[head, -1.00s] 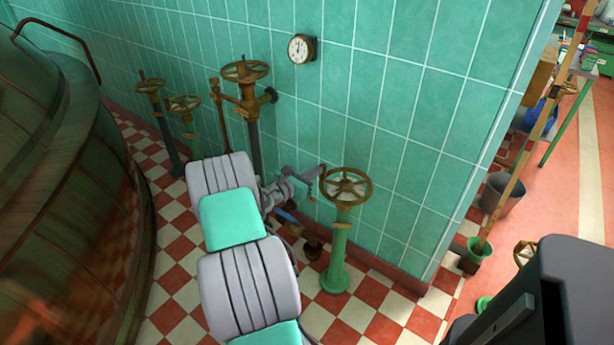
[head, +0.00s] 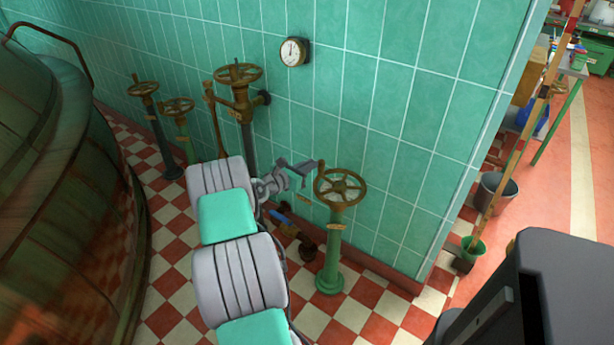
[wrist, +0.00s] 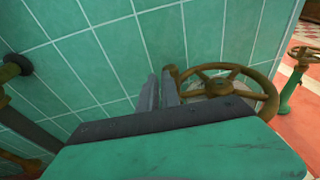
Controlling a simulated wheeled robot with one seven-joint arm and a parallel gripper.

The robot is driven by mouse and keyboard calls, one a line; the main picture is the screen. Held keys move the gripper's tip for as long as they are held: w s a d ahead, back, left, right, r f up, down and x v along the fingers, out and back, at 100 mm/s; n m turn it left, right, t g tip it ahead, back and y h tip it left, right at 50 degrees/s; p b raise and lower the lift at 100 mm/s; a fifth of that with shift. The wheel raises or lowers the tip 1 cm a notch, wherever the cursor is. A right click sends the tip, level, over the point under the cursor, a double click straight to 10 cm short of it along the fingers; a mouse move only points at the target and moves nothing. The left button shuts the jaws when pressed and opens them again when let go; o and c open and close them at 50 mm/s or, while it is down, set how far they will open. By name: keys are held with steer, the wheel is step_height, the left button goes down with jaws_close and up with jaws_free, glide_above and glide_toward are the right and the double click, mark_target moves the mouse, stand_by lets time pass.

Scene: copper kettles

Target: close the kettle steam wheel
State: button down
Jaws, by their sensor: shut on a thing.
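A brown-gold handwheel (head: 340,188) sits on top of a green floor pedestal (head: 330,260) beside the tiled wall. The gripper is shut on the rim; the exact contact is partly hidden behind the fingers and the gripper body.
Several other valve wheels (head: 238,74) stand along the wall at left. A round gauge (head: 293,52) hangs above. A large copper kettle (head: 60,200) fills the left side. A grey bucket (head: 494,190) and a leaning pole (head: 520,150) are past the wall's corner at right.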

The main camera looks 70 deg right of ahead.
steer(key=shift+s+d+r, duration=0.1)
steer(key=shift+d+r, duration=0.05)
steer(key=shift+r, duration=0.1)
